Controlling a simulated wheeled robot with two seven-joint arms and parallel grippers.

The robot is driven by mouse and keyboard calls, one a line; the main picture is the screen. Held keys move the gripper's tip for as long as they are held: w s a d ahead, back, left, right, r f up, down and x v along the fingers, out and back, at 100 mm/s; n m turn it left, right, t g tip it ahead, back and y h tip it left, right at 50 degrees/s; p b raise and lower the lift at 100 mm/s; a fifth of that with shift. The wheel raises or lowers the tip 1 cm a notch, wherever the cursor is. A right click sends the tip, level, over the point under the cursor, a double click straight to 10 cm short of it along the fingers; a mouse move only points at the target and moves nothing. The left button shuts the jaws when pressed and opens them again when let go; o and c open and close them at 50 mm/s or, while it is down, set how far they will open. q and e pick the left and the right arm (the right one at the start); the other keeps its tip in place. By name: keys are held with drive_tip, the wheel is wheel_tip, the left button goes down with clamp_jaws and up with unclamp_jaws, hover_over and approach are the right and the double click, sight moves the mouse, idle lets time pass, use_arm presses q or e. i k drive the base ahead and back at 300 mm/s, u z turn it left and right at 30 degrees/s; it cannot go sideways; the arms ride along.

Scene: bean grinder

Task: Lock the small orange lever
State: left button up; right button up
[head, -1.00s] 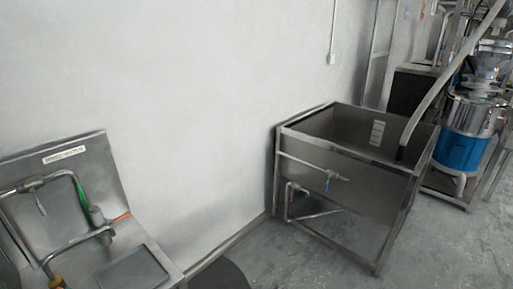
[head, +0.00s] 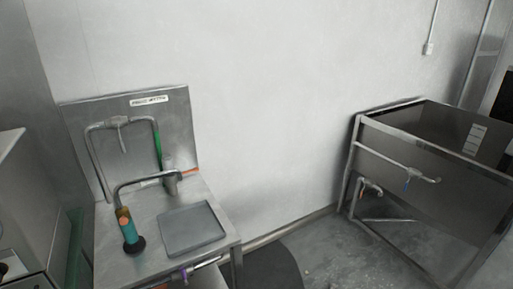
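A small orange part (head: 192,170), which looks like the lever, shows at the right of a grey upright fitting (head: 170,182) on a steel bench unit (head: 222,236). It is too small to tell whether it is locked. The fitting stands in front of the unit's labelled back panel (head: 178,120), at the lower end of a green piece (head: 157,146). Neither of my grippers is in view.
A bent pipe ends in an orange and teal handle (head: 126,225) on a black base. A grey tray (head: 192,229) lies to its right. A large steel tub (head: 430,180) stands at right. Grey floor lies between, with a dark round mat (head: 262,268).

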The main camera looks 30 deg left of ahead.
sight(197, 169)
drive_tip(key=z, duration=0.05)
drive_tip(key=k, duration=0.35)
drive_tip(key=u, duration=0.2)
drive_tip(key=i, duration=0.3)
drive_tip(key=u, duration=1.2)
